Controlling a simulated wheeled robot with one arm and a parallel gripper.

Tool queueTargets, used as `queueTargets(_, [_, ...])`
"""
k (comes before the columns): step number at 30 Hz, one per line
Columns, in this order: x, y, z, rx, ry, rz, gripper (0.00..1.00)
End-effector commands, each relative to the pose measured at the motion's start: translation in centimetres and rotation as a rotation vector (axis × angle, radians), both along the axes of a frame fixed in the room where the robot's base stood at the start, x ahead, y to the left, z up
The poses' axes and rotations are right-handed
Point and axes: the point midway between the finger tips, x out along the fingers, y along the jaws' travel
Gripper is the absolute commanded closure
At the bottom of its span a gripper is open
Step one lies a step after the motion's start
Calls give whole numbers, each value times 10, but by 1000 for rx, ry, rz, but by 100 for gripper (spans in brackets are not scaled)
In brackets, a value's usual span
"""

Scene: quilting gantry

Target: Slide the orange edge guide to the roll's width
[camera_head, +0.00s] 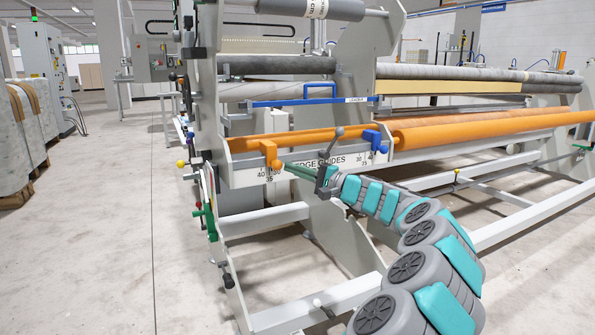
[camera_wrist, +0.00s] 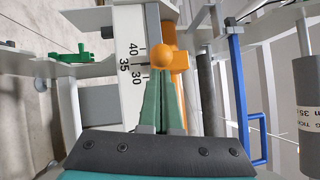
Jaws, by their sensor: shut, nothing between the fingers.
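The orange edge guide (camera_head: 270,152) sits at the left of the rail marked EDGE GUIDES. In the wrist view the guide (camera_wrist: 182,62) and its round knob (camera_wrist: 162,56) are just beyond my fingertips, beside the scale near the 35 mark. My gripper (camera_head: 287,167) has green fingers. It is shut and empty, with its tips close to the guide; I cannot tell whether they touch it. The wrist view shows the gripper (camera_wrist: 170,90) partly covering the guide. A grey roll (camera_head: 310,8) with a white label is at the top; in the wrist view its label (camera_wrist: 309,120) partly reads 35.
A blue edge guide (camera_head: 375,141) sits at the right end of the scale plate (camera_head: 245,175). A grey lever with a ball knob (camera_head: 339,132) stands near my wrist. A blue bar (camera_head: 310,101) and an orange roller (camera_head: 480,130) lie behind.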

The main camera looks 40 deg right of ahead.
Motion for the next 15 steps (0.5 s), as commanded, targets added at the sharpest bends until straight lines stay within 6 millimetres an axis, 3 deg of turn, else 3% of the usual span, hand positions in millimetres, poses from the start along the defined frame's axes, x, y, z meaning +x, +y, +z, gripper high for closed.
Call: queueTargets(15, [5, 12, 0, 1, 1, 2, 100])
